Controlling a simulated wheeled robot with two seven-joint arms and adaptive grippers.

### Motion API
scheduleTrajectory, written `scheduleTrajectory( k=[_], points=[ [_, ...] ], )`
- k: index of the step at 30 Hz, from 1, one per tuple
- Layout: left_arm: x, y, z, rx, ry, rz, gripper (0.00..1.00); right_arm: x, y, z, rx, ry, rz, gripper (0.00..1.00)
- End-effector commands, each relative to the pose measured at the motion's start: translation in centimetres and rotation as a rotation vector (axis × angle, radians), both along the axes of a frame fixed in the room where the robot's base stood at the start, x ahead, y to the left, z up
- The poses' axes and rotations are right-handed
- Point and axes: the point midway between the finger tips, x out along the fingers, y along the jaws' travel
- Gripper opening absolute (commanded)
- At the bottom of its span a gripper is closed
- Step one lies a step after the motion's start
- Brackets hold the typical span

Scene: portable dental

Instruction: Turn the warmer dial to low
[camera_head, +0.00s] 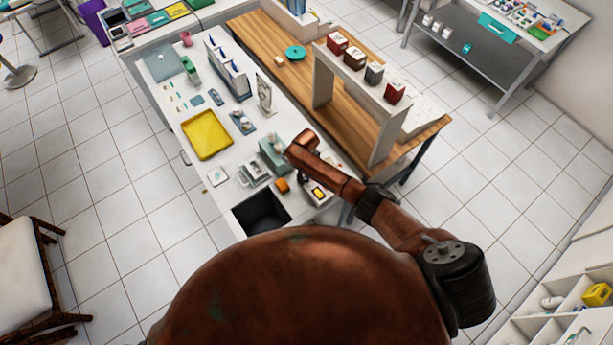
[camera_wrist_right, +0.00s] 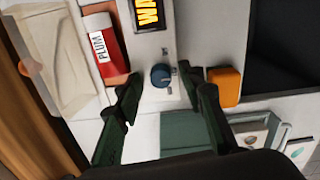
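The warmer (camera_wrist_right: 150,55) is a pale box with a yellow-on-black label, partly cut off by the top of the right wrist view. Its dark blue round dial (camera_wrist_right: 161,76) sits on the face below the label, with small marks around it too small to read. In the head view the warmer (camera_head: 318,193) shows with a yellow panel, partly beside my right arm. My right gripper (camera_wrist_right: 167,103) is open and empty. Its two dark fingers stand apart on either side of the dial's line, with the dial just beyond the tips. My left gripper is not in view.
An orange block (camera_wrist_right: 225,87) is close to the right finger, beside a black basin (camera_wrist_right: 285,45). A red "PLUM" tube (camera_wrist_right: 104,50) is left of the warmer. A green box (camera_wrist_right: 185,135) shows between the fingers. A yellow tray (camera_head: 207,134) lies farther along the counter.

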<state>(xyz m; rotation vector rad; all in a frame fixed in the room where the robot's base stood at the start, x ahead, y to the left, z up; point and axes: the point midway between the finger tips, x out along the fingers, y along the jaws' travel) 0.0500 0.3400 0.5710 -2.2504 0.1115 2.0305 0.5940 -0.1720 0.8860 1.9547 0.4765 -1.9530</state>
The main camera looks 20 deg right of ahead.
Motion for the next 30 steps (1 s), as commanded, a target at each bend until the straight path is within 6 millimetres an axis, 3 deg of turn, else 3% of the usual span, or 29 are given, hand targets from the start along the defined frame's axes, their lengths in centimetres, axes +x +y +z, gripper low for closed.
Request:
scheduleTrajectory(
  k=[11, 24, 30],
  points=[
    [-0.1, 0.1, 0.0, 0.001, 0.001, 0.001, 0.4, 0.0, 0.0, 1.0, 0.001, 0.0, 0.0, 0.36],
    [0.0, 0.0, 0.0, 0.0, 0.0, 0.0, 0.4, 0.0, 0.1, 9.4, 0.002, -0.002, 0.002, 0.36],
    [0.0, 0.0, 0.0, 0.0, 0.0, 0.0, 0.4, 0.0, 0.0, 11.6, 0.0, -0.001, 0.0, 0.36]
  ],
)
